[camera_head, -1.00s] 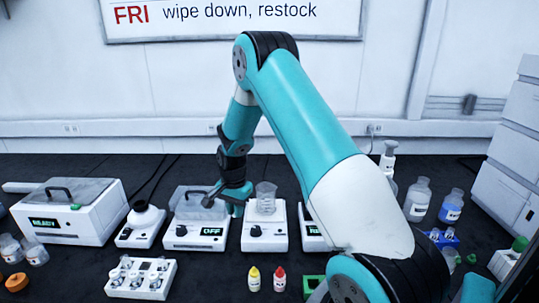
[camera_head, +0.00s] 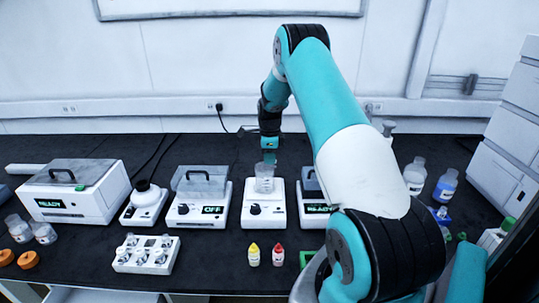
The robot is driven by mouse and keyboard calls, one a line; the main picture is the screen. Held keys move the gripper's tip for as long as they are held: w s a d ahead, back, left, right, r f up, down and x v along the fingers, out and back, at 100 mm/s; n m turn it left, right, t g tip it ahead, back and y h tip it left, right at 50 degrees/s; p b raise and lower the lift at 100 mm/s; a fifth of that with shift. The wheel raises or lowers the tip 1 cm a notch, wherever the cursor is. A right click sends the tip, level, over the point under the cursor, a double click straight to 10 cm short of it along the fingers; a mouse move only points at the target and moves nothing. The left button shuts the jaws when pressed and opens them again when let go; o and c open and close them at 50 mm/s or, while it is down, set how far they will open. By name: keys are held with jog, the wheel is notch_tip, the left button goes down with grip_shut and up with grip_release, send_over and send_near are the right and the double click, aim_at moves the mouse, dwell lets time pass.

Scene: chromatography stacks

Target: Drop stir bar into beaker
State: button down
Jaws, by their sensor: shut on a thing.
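The clear glass beaker (camera_head: 264,183) stands upright on the white stirrer plate (camera_head: 255,211) in the middle of the bench. My gripper (camera_head: 269,157) points down directly above or just behind the beaker's mouth, with its fingertips close to the rim. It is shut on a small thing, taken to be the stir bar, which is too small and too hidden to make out. I cannot tell whether the fingertips are inside the rim.
A device showing OFF (camera_head: 198,205) stands left of the stirrer. Another reading READY (camera_head: 316,205) is close on its right, partly behind my arm. Yellow (camera_head: 254,254) and red (camera_head: 279,255) dropper bottles stand in front. A white rack (camera_head: 146,254) sits front left.

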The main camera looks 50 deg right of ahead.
jog(key=shift+f+b, duration=0.3)
jog(key=shift+f, duration=0.6)
jog(key=c, duration=1.1)
grip_release()
jog(key=shift+o, duration=0.2)
jog(key=shift+r, duration=0.1)
notch_tip(320, 180, up, 17)
jog(key=b, duration=0.2)
jog(key=shift+r+b, duration=0.15)
jog(key=shift+b, duration=0.25)
